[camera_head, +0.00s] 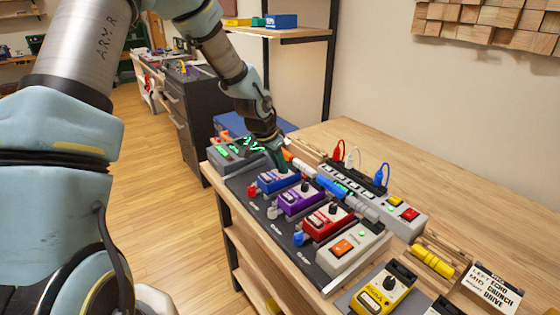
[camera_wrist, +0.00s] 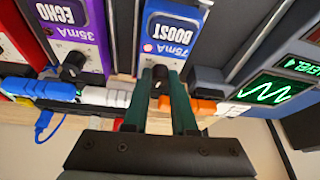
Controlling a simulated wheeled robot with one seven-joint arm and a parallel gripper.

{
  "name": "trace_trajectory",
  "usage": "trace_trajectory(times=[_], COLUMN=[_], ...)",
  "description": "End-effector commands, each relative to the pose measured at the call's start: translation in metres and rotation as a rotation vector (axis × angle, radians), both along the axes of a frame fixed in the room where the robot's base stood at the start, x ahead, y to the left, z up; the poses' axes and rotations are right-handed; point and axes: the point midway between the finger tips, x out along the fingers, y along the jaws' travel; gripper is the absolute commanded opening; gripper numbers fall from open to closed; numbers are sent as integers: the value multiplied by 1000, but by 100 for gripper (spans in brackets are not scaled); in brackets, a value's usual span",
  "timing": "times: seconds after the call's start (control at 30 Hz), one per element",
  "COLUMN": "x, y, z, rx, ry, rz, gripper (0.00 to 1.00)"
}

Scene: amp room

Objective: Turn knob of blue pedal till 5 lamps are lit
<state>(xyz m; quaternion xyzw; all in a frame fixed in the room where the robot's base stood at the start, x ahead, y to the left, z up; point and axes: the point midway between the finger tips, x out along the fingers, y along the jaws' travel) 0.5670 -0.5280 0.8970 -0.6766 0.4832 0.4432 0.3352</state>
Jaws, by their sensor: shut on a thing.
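The blue pedal (camera_head: 278,180) stands on the dark pedal board, left of a purple pedal. In the wrist view the blue pedal (camera_wrist: 172,32) is upside down and reads BOOST and 75mA. Its dark knob (camera_wrist: 158,86) sits between my two green fingertips. My gripper (camera_wrist: 160,76) is shut on this knob from above. In the head view my gripper (camera_head: 279,164) reaches down over the pedal's far end and hides the knob. A grey unit (camera_head: 233,155) with green displays stands left of the pedal. The number of lit lamps cannot be made out.
The purple ECHO pedal (camera_head: 300,199) and the red pedal (camera_head: 327,220) stand close by on the right. A grey power strip (camera_head: 405,217) with coloured plugs lies behind them. A yellow pedal (camera_head: 382,289) is at front right. The back of the tabletop (camera_head: 460,190) is clear.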

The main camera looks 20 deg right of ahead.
Motion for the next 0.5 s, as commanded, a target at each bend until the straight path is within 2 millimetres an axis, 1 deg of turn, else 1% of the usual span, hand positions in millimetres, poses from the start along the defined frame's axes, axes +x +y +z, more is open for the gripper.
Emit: trace_trajectory(times=[0.47, 0.5], x=[0, 0], y=[-1, -1], z=[0, 0], rx=[-1, -1], ry=[-1, -1], rz=[-18, -18], gripper=[0, 28])
